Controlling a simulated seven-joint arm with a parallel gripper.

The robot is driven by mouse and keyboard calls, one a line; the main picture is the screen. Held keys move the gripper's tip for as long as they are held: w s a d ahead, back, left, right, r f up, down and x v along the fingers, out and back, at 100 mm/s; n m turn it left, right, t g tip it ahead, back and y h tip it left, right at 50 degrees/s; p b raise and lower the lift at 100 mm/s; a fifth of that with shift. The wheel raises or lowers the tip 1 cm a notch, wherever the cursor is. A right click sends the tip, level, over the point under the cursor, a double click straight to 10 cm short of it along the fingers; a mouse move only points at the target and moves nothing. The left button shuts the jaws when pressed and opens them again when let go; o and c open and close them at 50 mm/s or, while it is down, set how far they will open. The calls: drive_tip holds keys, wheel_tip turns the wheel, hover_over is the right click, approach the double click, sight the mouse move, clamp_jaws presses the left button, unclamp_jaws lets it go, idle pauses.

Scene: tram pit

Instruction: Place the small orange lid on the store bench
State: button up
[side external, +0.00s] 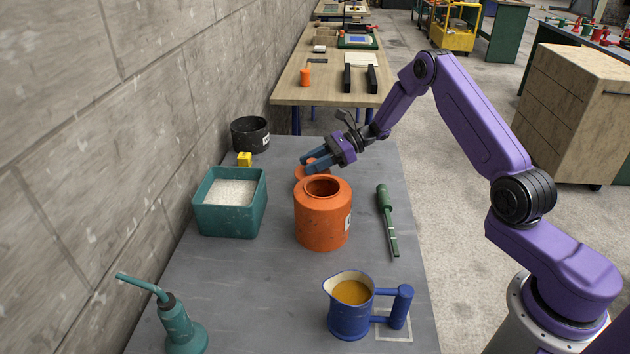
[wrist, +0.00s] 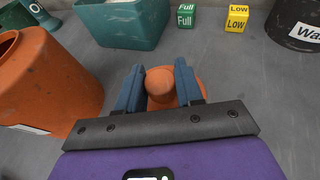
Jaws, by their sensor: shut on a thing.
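The small orange lid (side external: 299,173) is partly hidden behind the orange pot (side external: 322,228) and my gripper in the side view. In the wrist view the lid (wrist: 187,82) shows its round knob between my blue fingers. My gripper (side external: 308,163) is shut on the lid's knob, just behind the pot. The lid is low over the grey bench; I cannot tell if it touches the surface. The pot's mouth is open, and the pot (wrist: 45,85) stands left of my gripper in the wrist view.
A teal bin of white grains (side external: 230,223), a black waste tub (side external: 250,136), a yellow block (side external: 244,159) and a green block (wrist: 186,17) stand nearby. A wooden bench (side external: 330,92) stands behind.

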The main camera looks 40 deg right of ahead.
drive_tip(key=shift+f, duration=2.05)
drive_tip(key=shift+f, duration=0.1)
drive_tip(key=o, duration=1)
drive_tip(key=shift+d, duration=0.1)
drive_tip(key=v, duration=1.2)
